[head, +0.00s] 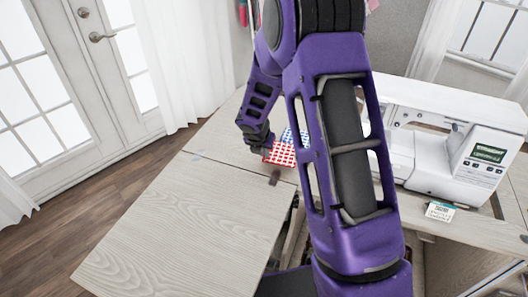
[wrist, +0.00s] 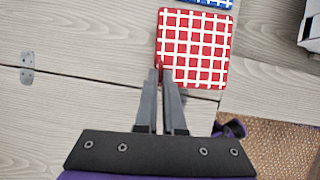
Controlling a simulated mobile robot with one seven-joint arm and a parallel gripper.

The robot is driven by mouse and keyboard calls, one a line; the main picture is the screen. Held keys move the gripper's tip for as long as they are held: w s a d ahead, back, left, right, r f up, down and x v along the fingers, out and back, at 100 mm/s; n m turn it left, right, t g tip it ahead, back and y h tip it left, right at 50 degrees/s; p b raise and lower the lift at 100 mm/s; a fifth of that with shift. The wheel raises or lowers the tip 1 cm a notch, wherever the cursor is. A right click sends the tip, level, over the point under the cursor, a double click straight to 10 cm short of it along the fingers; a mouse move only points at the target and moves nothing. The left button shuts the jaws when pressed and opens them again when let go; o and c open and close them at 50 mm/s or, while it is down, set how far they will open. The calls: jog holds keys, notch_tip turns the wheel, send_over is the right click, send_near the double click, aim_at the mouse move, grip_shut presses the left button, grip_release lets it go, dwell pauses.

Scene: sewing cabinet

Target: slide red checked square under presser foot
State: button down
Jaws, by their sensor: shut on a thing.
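The red checked square (wrist: 195,47) lies at the top middle of the wrist view, its left edge at my gripper's fingertips. In the head view the red checked square (head: 280,154) is partly visible left of my purple arm. My gripper (wrist: 161,72) is shut on the square's near left edge; it also shows in the head view (head: 265,150). The white sewing machine (head: 440,150) stands to the right on the cabinet. Its presser foot is hidden behind my arm or too small to make out.
A blue checked square (head: 290,136) lies just beyond the red one. A small labelled card or box (head: 440,211) sits at the machine's front. The cabinet's left leaf (head: 180,220) is bare, with a hinge (wrist: 27,75) at the seam. An opening lies below my arm.

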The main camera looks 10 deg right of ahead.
jog(key=shift+r, duration=0.3)
